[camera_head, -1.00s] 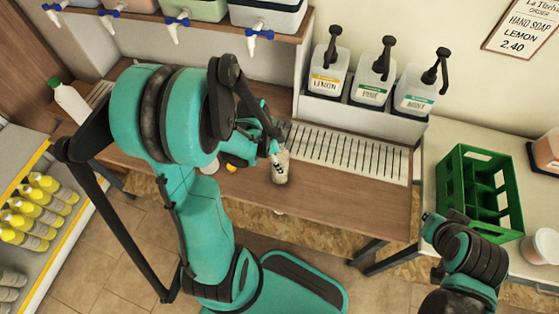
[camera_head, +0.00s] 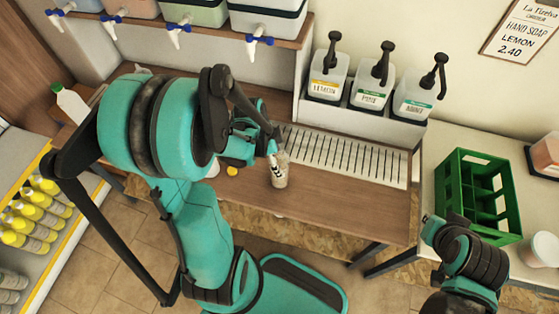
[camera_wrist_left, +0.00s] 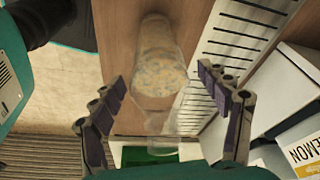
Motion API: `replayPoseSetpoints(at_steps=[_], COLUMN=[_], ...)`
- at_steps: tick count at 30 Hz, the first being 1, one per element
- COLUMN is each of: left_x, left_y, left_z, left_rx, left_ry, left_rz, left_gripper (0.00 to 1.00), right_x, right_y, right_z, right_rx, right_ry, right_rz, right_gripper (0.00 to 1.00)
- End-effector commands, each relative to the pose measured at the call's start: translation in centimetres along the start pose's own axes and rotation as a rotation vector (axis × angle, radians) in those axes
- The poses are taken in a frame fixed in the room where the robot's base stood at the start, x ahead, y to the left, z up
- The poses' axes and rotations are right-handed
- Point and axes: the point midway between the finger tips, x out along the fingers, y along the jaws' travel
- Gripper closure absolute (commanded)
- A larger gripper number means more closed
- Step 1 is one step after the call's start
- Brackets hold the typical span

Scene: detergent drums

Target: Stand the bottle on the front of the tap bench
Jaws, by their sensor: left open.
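The clear bottle (camera_head: 279,176), with beige contents and dark marks, stands upright on the wooden front part of the tap bench (camera_head: 340,205). The slatted drip grille lies behind it. My left gripper (camera_head: 274,147) is at the bottle's upper part. In the left wrist view the bottle (camera_wrist_left: 160,55) shows between and beyond the spread fingers of the left gripper (camera_wrist_left: 165,115), with gaps on both sides. The left gripper is open. My right arm's links show at the lower right of the head view, but its gripper cannot be made out.
A yellow cap-like thing (camera_head: 232,171) lies left of the bottle. The drip grille (camera_head: 345,155) runs behind, below several pump bottles (camera_head: 371,88). A green crate (camera_head: 478,195) and a white tub (camera_head: 541,247) stand on the right table. The bench's front right is clear.

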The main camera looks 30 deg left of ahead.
Motion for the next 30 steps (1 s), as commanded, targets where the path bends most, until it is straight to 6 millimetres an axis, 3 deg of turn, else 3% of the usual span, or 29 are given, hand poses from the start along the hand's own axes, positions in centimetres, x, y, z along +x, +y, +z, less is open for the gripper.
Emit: replayPoseSetpoints(at_steps=[3, 9, 18, 24, 30], left_x=[-3.3, -7.4, -10.2, -12.8, -15.7], left_y=[0.0, 0.1, 0.4, 2.8, 5.9], left_z=[-0.1, -0.1, -0.5, -3.5, -6.5], left_rx=[-0.004, -0.003, -0.033, -0.282, -0.603], left_ry=[0.000, 0.000, -0.006, -0.002, 0.128], left_rz=[-0.001, 0.000, -0.018, -0.163, -0.335], left_gripper=[0.24, 0.24, 0.24, 0.24, 0.24], right_x=[-1.4, -2.7, -3.3, -3.2, -3.2], right_y=[0.0, 0.0, 0.0, 0.0, 0.0], right_z=[-1.0, -1.9, -2.4, -2.3, -2.3], right_rx=[0.000, 0.000, 0.000, 0.000, 0.000], right_ry=[0.000, 0.000, 0.000, 0.000, 0.000], right_rz=[0.000, 0.000, 0.000, 0.000, 0.000], right_gripper=[1.00, 1.00, 1.00, 1.00, 1.00])
